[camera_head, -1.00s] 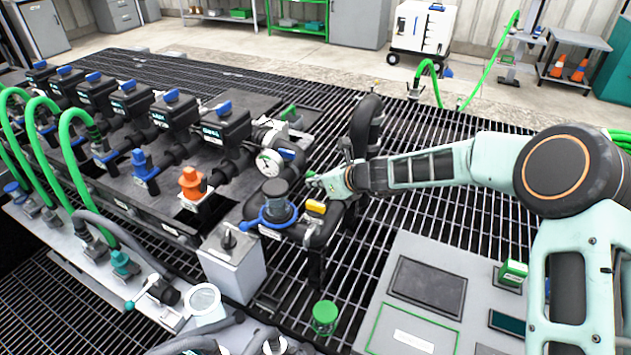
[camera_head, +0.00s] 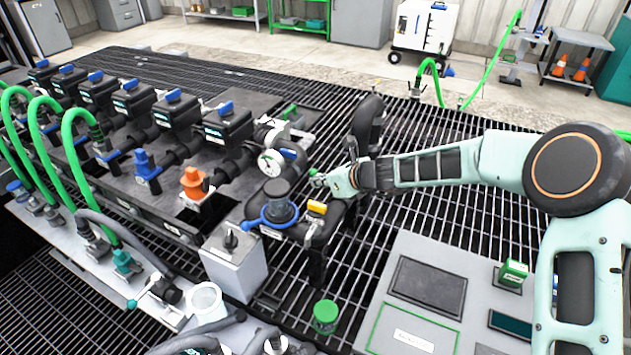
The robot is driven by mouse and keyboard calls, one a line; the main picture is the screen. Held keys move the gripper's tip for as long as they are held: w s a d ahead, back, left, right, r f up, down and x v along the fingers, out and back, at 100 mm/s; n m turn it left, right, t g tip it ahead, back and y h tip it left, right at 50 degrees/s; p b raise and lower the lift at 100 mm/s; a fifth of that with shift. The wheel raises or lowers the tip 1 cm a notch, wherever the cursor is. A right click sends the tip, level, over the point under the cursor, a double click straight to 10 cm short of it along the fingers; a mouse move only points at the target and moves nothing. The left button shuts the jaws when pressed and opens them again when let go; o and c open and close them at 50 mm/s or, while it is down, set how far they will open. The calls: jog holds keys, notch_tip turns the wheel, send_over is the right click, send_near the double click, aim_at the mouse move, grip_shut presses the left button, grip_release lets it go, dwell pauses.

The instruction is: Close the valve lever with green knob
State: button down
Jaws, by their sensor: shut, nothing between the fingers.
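A small green knob (camera_head: 313,172) shows right at the tips of my gripper (camera_head: 322,180), beside the black manifold pipe. The lever under it is mostly hidden, and I cannot tell its angle. My gripper reaches in from the right, close to the knob. Its fingers are small in view and shut, with nothing held between them; I cannot tell whether they touch the knob. A separate lever with a teal knob (camera_head: 132,304) is at the lower left, far from my gripper.
A green-capped post (camera_head: 326,314) and a grey control panel (camera_head: 399,268) are in front. Open grating lies to the right.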

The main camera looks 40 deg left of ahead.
jog(key=v, duration=1)
jog(key=shift+d+r, duration=0.15)
jog(key=shift+d, duration=0.05)
jog(key=shift+s, duration=0.1)
